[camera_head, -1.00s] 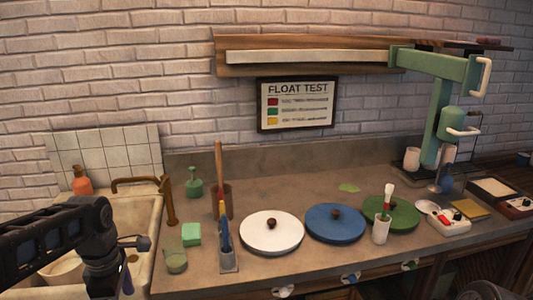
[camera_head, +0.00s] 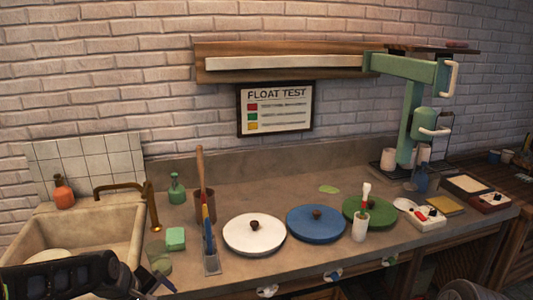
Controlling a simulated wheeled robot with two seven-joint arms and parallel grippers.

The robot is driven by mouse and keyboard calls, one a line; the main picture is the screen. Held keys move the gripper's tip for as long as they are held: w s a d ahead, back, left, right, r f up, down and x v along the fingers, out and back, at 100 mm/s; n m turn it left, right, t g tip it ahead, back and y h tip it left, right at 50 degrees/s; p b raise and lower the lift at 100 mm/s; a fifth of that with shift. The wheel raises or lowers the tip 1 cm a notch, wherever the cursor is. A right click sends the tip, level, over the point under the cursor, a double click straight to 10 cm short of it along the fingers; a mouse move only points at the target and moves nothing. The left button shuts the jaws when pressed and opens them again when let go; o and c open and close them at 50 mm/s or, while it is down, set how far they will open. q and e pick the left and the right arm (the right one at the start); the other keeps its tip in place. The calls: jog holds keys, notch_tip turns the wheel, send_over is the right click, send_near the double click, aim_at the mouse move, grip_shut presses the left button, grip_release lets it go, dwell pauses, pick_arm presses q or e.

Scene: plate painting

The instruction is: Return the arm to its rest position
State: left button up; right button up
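My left arm (camera_head: 65,278) comes in along the bottom left corner, in front of the sink. It is a dark, jointed link that runs off the lower edge. A dark rounded part at the bottom right edge (camera_head: 465,290) looks like part of my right arm. The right gripper does not show.
The sink (camera_head: 125,212) with a brass tap is at left.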

pick_arm(q)
jog(key=s+d+f+m+h, duration=0.1)
jog(key=d+f+m, duration=0.4)
jog(key=d+f, duration=0.5)
jog(key=s+d+f+m+g, duration=0.1)
jog(key=s+d+f, duration=0.3)
jog(key=s+f, duration=0.2)
jog(key=s+d+f+m+g+h, duration=0.1)
jog(key=s+d+f, duration=0.3)
jog(key=s+f, duration=0.3)
jog(key=s+d+f+m+g+h, duration=0.1)
jog(key=s+d+f, duration=0.3)
jog(key=s, duration=0.6)
notch_tip(320, 180, down, 2)
jog(key=shift+s+f+m+g, duration=0.25)
jog(key=shift+m+g, duration=0.35)
jog(key=shift+d, duration=0.1)
